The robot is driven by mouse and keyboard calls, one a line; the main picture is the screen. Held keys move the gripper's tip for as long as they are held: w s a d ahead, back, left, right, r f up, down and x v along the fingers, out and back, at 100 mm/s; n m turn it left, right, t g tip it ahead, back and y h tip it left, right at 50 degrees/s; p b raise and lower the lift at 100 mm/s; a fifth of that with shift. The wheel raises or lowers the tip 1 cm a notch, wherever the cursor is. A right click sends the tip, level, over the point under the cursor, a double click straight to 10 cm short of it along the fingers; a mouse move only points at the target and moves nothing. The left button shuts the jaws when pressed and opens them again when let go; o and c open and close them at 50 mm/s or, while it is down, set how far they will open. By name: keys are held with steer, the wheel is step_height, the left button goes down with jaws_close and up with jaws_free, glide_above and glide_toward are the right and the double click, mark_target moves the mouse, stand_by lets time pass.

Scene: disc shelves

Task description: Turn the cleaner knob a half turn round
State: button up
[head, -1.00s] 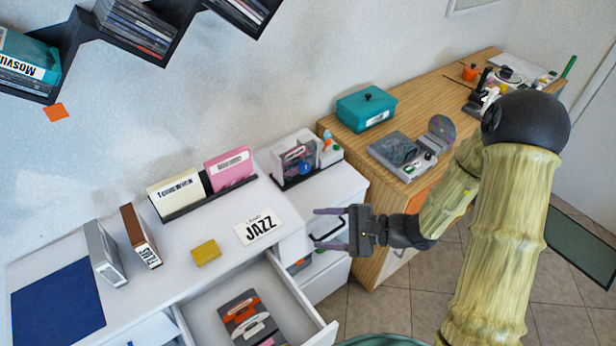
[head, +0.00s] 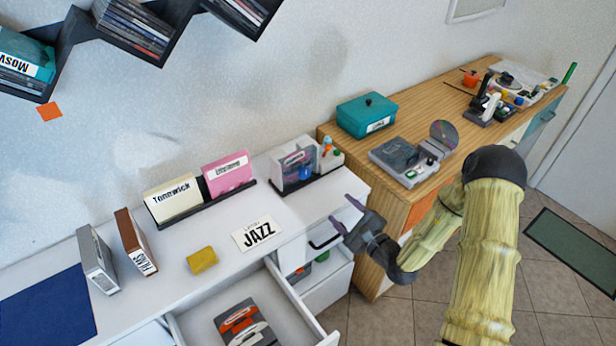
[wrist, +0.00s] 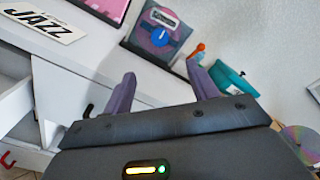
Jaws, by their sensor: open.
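The cleaner (head: 293,168) is a clear-fronted box on a dark base at the back right of the white cabinet top. Its blue knob (head: 305,173) is on the front face. In the wrist view the blue knob (wrist: 161,37) shows ahead, beyond and between the fingers, with a purple disc behind it. My gripper (head: 342,211) is open and empty, to the right of and below the cleaner, near the cabinet's right edge. Its purple fingers also show in the wrist view (wrist: 160,74). They are apart from the knob.
An orange-topped bottle (head: 327,148) stands right beside the cleaner. An open drawer (head: 300,310) juts out below left of my gripper. A JAZZ card (head: 257,233) and a yellow sponge (head: 202,259) lie on the cabinet. A teal box (head: 366,114) and a grey disc player (head: 402,160) are on the wooden desk.

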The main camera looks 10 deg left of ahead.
mark_target(306, 175)
steer(key=p+x, duration=0.2)
steer(key=x, duration=1.4)
steer(key=shift+w+a+p, duration=0.2)
steer(key=shift+a+p, duration=0.1)
steer(key=shift+p, duration=0.05)
steer(key=c, duration=1)
